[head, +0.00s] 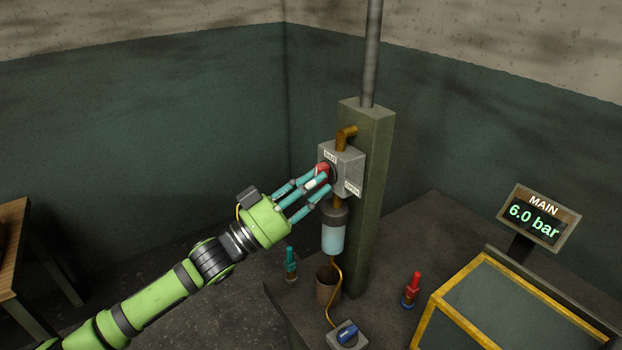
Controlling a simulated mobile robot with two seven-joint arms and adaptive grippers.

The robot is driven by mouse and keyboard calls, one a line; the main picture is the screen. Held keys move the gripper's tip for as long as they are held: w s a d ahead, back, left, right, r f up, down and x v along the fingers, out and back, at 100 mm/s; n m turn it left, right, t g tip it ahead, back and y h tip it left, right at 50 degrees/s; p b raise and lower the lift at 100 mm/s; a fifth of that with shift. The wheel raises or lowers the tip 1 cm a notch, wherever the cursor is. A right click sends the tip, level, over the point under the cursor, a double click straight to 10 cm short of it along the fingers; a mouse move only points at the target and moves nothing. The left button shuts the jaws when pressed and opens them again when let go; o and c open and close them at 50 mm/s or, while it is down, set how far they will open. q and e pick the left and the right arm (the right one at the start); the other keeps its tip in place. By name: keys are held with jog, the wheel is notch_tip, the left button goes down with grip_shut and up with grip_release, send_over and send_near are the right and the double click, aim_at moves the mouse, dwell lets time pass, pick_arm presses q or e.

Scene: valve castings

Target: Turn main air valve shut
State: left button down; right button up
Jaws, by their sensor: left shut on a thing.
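The main air valve is a grey box (348,160) on a green-grey post, with a red handle (322,171) on its front face. Small white labels sit at its upper left and lower right; their text is too small to read surely. My left gripper (318,183) reaches in from the left and is shut on the red handle, its teal fingers hiding much of it. A display (539,216) at the right reads MAIN 6.0 bar. My right gripper is not in view.
Below the valve hang a clear bowl (333,238) and a brown cup (327,284). A wooden table (14,222) is at far left.

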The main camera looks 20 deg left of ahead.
pick_arm(q)
jog(key=shift+r+n+t+y, duration=0.15)
jog(key=shift+n+t+y, duration=0.2)
jog(key=shift+n, duration=0.55)
jog(key=shift+n+p, duration=0.3)
jog(key=c, duration=1)
grip_release()
jog(key=shift+d, duration=0.1)
jog(key=shift+s, duration=0.1)
jog(key=v, duration=1.2)
